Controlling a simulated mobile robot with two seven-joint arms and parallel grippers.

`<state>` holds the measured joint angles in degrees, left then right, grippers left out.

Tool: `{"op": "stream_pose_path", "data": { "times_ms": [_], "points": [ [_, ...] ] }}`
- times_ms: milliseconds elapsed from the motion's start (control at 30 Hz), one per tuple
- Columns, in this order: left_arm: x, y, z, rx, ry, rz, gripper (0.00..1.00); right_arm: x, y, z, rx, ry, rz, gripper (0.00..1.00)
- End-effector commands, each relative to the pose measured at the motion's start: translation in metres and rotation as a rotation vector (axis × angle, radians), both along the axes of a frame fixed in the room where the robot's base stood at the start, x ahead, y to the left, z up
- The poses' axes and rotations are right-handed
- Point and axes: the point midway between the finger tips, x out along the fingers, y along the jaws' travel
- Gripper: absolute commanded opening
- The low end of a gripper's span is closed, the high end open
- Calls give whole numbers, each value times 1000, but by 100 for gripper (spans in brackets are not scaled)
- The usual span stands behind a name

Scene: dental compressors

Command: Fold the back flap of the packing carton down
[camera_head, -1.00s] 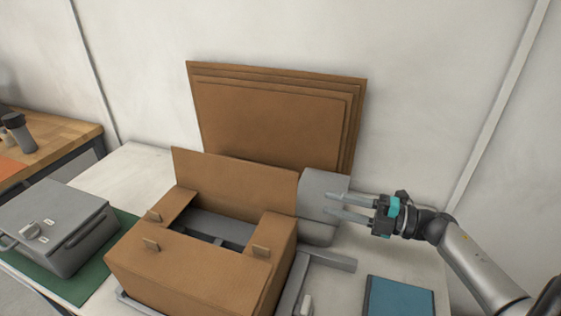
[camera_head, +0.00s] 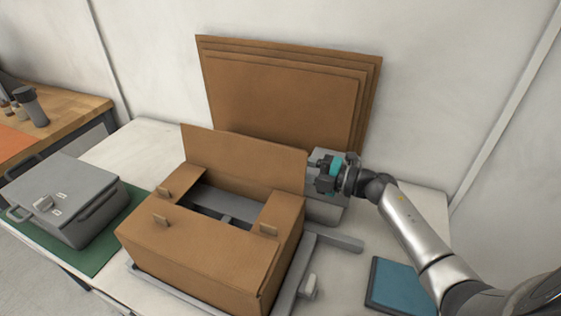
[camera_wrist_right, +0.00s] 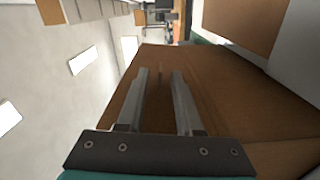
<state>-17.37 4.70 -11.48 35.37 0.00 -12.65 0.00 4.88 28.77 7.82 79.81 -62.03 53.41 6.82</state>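The brown packing carton (camera_head: 200,248) stands on the table with its front and side flaps folded in and a dark opening between them. Its back flap (camera_head: 245,152) stands upright, leaning slightly back. My right gripper (camera_head: 318,174) is at the right end of the back flap, and its fingertips are hidden behind it in the head view. In the right wrist view its two fingers (camera_wrist_right: 160,100) are apart with nothing seen between them, over a brown cardboard face (camera_wrist_right: 240,95). Whether they touch the flap cannot be told. My left gripper is not in view.
Flat cardboard sheets (camera_head: 285,95) lean on the wall behind the carton. A grey case (camera_head: 65,200) sits on a green mat (camera_head: 125,225) at left. A grey object stands behind the gripper. A blue pad (camera_head: 395,285) lies at the right front.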

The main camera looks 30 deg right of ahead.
Motion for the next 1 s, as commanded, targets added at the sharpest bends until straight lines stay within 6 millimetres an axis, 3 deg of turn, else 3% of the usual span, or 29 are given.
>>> {"op": "stream_pose_path", "data": {
  "times_ms": [467,800,1000],
  "points": [
    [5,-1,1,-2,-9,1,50,11,10,0,1,1,0,35],
    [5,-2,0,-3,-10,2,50,10,9,0,0,1,0,0],
    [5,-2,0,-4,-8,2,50,10,9,0,0,1,0,0]
  ]
}}
